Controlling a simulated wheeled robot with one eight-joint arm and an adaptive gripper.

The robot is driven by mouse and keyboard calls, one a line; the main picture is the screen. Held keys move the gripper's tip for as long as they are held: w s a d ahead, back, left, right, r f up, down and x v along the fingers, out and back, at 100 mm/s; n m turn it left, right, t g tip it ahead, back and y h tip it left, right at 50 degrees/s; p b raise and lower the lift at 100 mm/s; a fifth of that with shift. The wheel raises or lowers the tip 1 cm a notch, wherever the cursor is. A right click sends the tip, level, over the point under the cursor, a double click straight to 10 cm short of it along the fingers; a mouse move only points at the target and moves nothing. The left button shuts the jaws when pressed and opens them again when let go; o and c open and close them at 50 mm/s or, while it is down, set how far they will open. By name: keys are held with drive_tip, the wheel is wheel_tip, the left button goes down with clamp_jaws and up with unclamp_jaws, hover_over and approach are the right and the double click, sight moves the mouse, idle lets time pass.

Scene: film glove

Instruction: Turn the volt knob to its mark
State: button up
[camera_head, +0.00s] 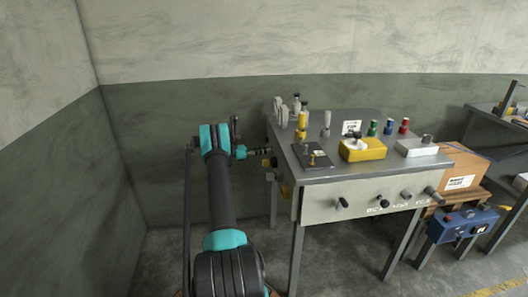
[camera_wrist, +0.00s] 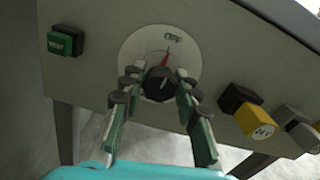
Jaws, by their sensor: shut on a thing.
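In the wrist view, the volt knob (camera_wrist: 160,86) is a round black knob low on a pale round dial plate (camera_wrist: 135,52). My gripper (camera_wrist: 157,74) is shut on the knob, one padded green finger on each side. A red pointed mark (camera_wrist: 165,60) stands just above the knob, leaning slightly right, below a small dark label (camera_wrist: 173,38) too small to read surely. The knob's own pointer direction is hard to tell. In the head view, my gripper (camera_head: 257,150) is at the bench's left side, and the knob is hidden there.
In the wrist view, a green button (camera_wrist: 60,43) is left of the dial and a yellow 24V-marked part (camera_wrist: 254,121) is to its right. In the head view, the grey bench (camera_head: 345,180) carries a yellow box (camera_head: 363,152) and several small items. Open floor lies left.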

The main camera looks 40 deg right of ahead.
drive_tip(key=m, duration=0.8)
drive_tip(key=shift+m, duration=0.3)
drive_tip(key=m, duration=0.4)
drive_tip(key=shift+a+m, duration=0.1)
drive_tip(key=shift+m, duration=0.2)
drive_tip(key=m, duration=0.9)
drive_tip(key=shift+f, duration=0.1)
drive_tip(key=m, duration=0.4)
drive_tip(key=shift+m, duration=0.3)
drive_tip(key=m, duration=0.4)
drive_tip(key=shift+f, duration=0.1)
drive_tip(key=shift+m, duration=2.1)
